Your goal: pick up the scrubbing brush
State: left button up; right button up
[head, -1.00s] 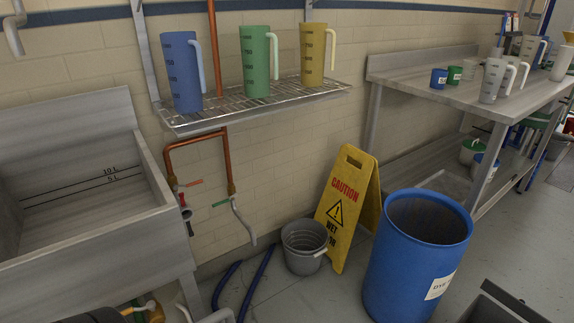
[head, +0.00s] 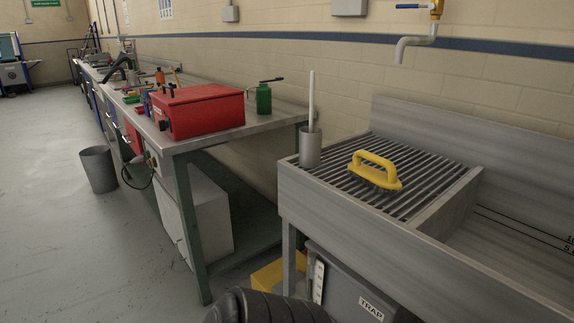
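The scrubbing brush (head: 376,171) has a yellow looped handle. It lies on the slatted metal drainboard (head: 349,189) at the left end of the sink unit, with the handle up. Its bristles show only as a dark patch under the handle. Neither of my grippers shows in the head view. A dark ribbed part at the bottom edge looks like part of my own arm.
A grey cup with a white stick (head: 310,146) stands left of the brush. The sink basin (head: 500,240) is to the right, under a wall tap (head: 415,42). A workbench (head: 225,133) with a red box (head: 201,109) and green bottle (head: 264,99) stands left. Open floor lies far left.

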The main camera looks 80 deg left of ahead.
aim_at(389, 181)
jog(key=u, duration=1.95)
